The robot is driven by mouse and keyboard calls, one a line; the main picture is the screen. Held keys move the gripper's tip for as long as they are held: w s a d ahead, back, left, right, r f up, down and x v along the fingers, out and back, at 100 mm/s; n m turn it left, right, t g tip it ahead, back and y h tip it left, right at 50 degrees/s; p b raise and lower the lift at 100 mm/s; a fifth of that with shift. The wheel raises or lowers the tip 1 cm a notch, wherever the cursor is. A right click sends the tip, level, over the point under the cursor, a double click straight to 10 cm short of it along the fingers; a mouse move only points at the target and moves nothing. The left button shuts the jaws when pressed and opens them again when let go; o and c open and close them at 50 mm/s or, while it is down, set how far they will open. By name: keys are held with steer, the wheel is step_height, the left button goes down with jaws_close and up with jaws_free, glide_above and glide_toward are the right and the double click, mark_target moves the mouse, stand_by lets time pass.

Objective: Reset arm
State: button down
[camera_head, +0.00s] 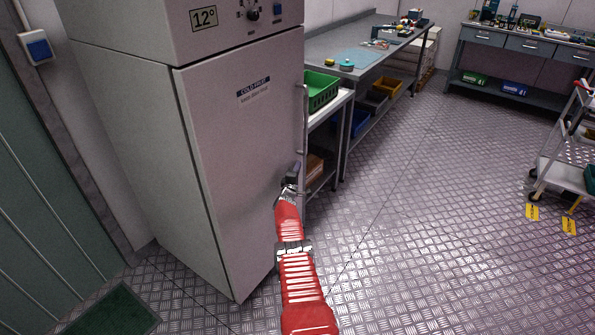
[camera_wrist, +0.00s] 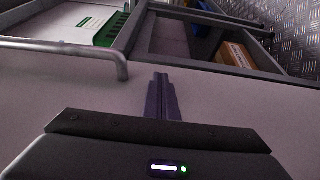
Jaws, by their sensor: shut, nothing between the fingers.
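My red arm reaches up from the bottom middle of the head view. My gripper (camera_head: 294,172) is at its tip, in front of the right edge of the door of the white cold-fruit cabinet (camera_head: 225,150), close to the long vertical handle (camera_head: 305,120). In the wrist view my gripper (camera_wrist: 161,82) has its fingers together with nothing between them. The handle (camera_wrist: 75,48) lies to the left of the fingers there, apart from them. The cabinet door looks closed.
A green crate (camera_head: 322,90) stands on a side table beside the cabinet. A long workbench (camera_head: 335,45) runs behind it. A white cart (camera_head: 565,175) is at the right. The metal floor (camera_head: 430,200) in the middle is clear.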

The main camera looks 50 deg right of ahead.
steer(key=s+a+f, duration=0.2)
steer(key=shift+f+t+h, duration=0.35)
steer(key=shift+t+h, duration=0.05)
steer(key=shift+n, duration=0.3)
